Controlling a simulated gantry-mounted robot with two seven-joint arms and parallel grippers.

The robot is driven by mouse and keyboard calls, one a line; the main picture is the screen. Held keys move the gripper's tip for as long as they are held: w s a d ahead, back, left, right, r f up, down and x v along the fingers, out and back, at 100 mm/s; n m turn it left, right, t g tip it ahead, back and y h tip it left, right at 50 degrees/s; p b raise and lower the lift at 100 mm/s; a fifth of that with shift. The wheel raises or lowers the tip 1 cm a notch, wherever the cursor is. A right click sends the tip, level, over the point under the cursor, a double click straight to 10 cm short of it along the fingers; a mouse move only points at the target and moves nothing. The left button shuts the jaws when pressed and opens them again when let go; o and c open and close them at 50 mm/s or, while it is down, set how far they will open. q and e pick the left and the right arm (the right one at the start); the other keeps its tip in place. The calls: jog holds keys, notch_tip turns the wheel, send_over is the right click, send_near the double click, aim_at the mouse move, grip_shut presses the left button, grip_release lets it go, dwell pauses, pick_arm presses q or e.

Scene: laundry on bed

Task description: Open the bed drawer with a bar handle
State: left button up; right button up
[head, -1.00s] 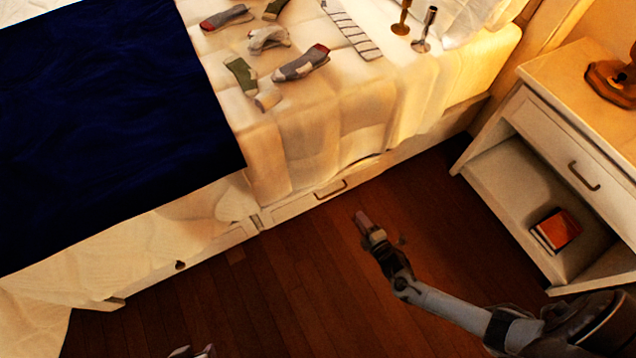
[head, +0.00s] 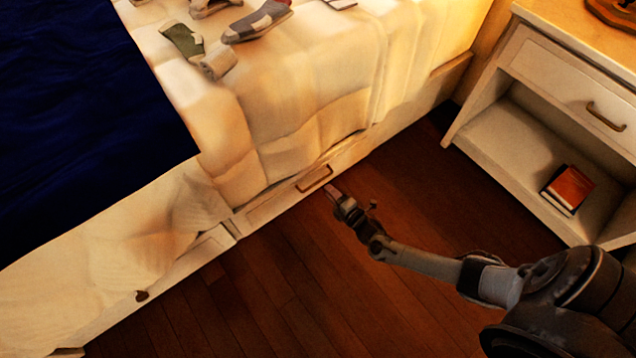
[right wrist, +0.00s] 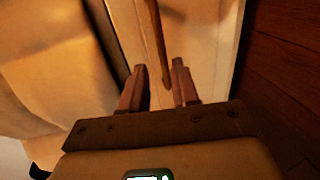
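The bed drawer with a bar handle (head: 268,208) is in the bed's side, under the hanging cream cover, and looks shut. Its bar handle (head: 315,179) shows in the head view just left of my right gripper (head: 332,192). In the right wrist view the handle (right wrist: 157,45) runs down between the two fingers of my right gripper (right wrist: 160,88), which are apart. I cannot tell whether either finger touches it. My left gripper is not in the head view.
A second drawer with a round knob (head: 142,296) is further left along the bed. A nightstand (head: 560,70) with a red book (head: 567,190) on its lower shelf stands at the right. Socks (head: 258,22) lie on the bed. The wooden floor (head: 400,180) between is clear.

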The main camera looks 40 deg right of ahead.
aim_at(319, 182)
jog(key=b+x, duration=0.4)
jog(key=x, duration=0.3)
jog(key=shift+w+f, duration=0.2)
jog(key=shift+w, duration=0.2)
grip_shut()
